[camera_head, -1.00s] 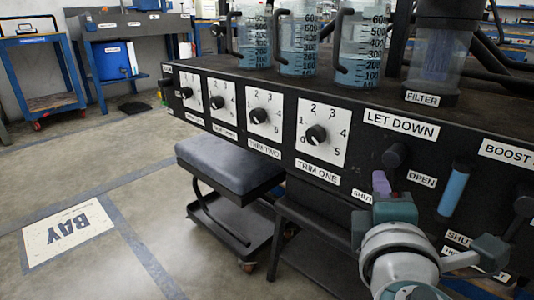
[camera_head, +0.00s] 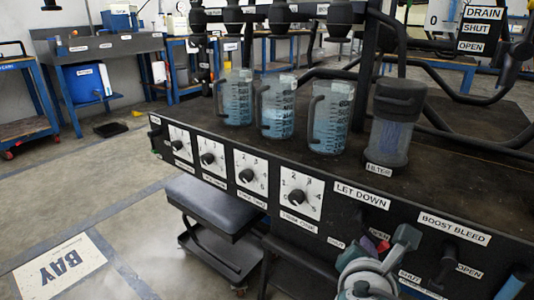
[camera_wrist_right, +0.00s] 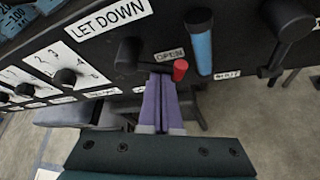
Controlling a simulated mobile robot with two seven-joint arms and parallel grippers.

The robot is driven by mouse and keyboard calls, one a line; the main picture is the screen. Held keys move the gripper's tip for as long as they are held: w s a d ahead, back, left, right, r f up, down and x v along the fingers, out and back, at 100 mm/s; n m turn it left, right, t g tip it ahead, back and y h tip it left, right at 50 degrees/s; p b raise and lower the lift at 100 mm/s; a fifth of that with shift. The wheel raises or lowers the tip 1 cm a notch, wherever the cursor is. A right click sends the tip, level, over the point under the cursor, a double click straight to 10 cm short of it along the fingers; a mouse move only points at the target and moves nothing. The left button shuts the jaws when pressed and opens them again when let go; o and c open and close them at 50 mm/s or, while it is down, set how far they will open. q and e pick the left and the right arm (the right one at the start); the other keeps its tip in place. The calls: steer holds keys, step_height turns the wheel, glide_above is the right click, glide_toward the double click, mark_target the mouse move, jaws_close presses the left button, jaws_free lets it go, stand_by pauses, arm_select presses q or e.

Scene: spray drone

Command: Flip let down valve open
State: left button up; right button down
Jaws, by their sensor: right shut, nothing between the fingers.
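The let down valve sits below the LET DOWN label on the black panel. Its dark pivot (camera_wrist_right: 128,52) shows in the right wrist view. Its red handle end (camera_wrist_right: 180,70) lies just below and right of the OPEN label (camera_wrist_right: 170,55); it also shows in the head view (camera_head: 383,247). My right gripper (camera_wrist_right: 160,80), with purple fingers, is shut and empty. Its tips are at the valve, just left of the red end; I cannot tell whether they touch it. In the head view my right gripper (camera_head: 370,243) covers part of the valve. My left gripper is not in view.
A blue handle (camera_wrist_right: 200,40) is close right of the red end. The BOOST BLEED valve (camera_head: 447,256) is further right. Dials (camera_head: 299,197) line the panel at left. Measuring jugs (camera_head: 330,122) and a filter (camera_head: 389,130) stand on top. A padded stool (camera_head: 214,207) is below.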

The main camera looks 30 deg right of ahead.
steer(key=shift+s+r+n+g+h+p, duration=0.2)
steer(key=shift+r+n+g+p, duration=0.2)
steer(key=shift+n+p, duration=0.2)
steer(key=shift+s+r+n+g+h+p, duration=0.1)
steer(key=shift+r+n+g+h+p, duration=0.15)
steer(key=shift+n+g+p, duration=0.3)
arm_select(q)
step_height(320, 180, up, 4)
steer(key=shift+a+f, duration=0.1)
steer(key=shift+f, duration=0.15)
arm_select(e)
steer(key=shift+r, duration=0.2)
arm_select(q)
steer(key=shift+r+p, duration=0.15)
steer(key=shift+p, duration=0.15)
arm_select(e)
steer(key=shift+d, duration=0.1)
